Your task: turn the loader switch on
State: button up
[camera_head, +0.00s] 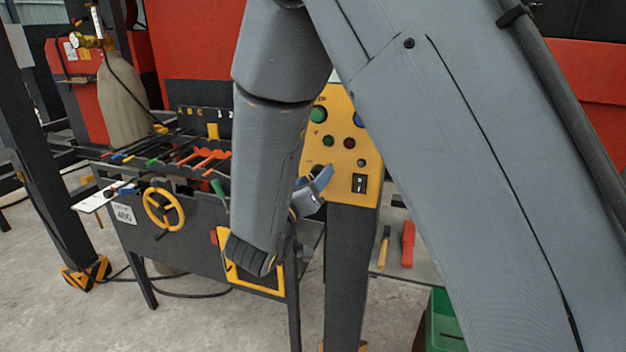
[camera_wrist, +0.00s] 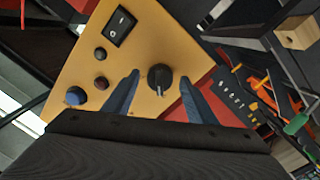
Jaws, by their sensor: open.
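A yellow control panel (camera_head: 347,120) stands on a dark post, with buttons, a black rocker switch and a black rotary knob. In the wrist view the rotary knob (camera_wrist: 160,77) sits between the two blue-grey fingers of my gripper (camera_wrist: 160,74), which is open. Its pointer line points toward the bottom of the wrist view. I cannot tell whether the fingers touch it. The rocker switch (camera_wrist: 121,26) is at the upper left of the wrist view and also shows in the head view (camera_head: 359,183). I cannot read which control is the loader switch. My arm hides part of the panel.
A dark workbench (camera_head: 180,235) with a yellow handwheel (camera_head: 164,208) and a rack of coloured-handled tools stands left of the panel. A red-handled tool (camera_head: 408,244) lies on a grey shelf to the right. A green bin (camera_head: 441,325) is below it.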

jog(key=c, duration=1)
jog(key=shift+c, duration=0.2)
jog(key=shift+m, duration=0.3)
jog(key=m+b, duration=0.1)
jog(key=m, duration=0.2)
jog(key=shift+m, duration=0.3)
jog(key=m+b, duration=0.4)
jog(key=m, duration=0.2)
jog(key=m+y+b, duration=0.1)
jog(key=m+b, duration=0.3)
jog(key=m, duration=0.2)
jog(key=shift+d+r+m+y, duration=0.1)
jog(key=shift+d+m+y, duration=0.05)
jog(key=shift+m+y, duration=0.15)
jog(key=shift+s, duration=0.1)
